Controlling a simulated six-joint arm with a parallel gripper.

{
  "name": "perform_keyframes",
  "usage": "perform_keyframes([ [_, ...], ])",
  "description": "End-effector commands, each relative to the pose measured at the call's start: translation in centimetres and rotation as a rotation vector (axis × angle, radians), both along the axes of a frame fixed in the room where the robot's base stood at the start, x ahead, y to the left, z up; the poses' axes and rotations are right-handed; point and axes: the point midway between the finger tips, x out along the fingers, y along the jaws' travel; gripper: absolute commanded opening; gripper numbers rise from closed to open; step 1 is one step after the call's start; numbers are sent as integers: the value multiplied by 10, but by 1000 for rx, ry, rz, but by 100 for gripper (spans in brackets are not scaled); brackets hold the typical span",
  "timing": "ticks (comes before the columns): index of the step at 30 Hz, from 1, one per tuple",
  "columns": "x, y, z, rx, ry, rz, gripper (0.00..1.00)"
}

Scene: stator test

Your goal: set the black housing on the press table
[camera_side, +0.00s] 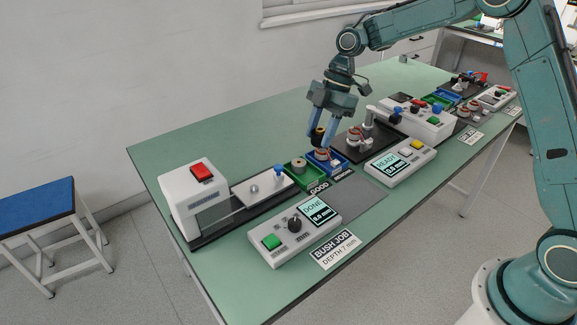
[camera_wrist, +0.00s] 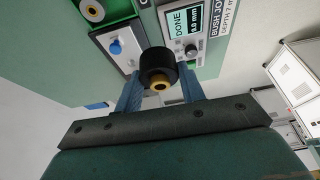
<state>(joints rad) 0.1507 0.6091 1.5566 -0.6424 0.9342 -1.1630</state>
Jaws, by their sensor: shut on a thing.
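My gripper (camera_side: 319,138) is shut on the black housing (camera_side: 318,133), which has a brass-coloured bush in it. It holds the housing above the blue bin (camera_side: 338,170) in the side view. In the wrist view the black housing (camera_wrist: 158,66) sits between the two blue fingers of my gripper (camera_wrist: 160,88), its brass end toward the camera. The press table (camera_side: 262,188) is a pale plate beside the white press (camera_side: 190,190) with a red button. A small metal peg and a blue knob stand on it. The press table (camera_wrist: 122,62) also shows in the wrist view.
A green bin (camera_side: 290,181) marked GOOD holds a ring-shaped part, and the blue bin holds a copper-wound part. A control box (camera_side: 295,232) in front reads DONE, 0.0 mm. Another box (camera_side: 400,163) reads READY. The green tabletop behind the press is clear.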

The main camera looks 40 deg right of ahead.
Motion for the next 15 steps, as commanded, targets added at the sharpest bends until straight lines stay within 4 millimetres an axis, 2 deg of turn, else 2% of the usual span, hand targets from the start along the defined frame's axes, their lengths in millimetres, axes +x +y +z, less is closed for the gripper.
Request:
perform_keyframes([
  [9,64,74,-43,-7,-3,-321,15],
  [15,89,111,-63,6,-12,-481,15],
])
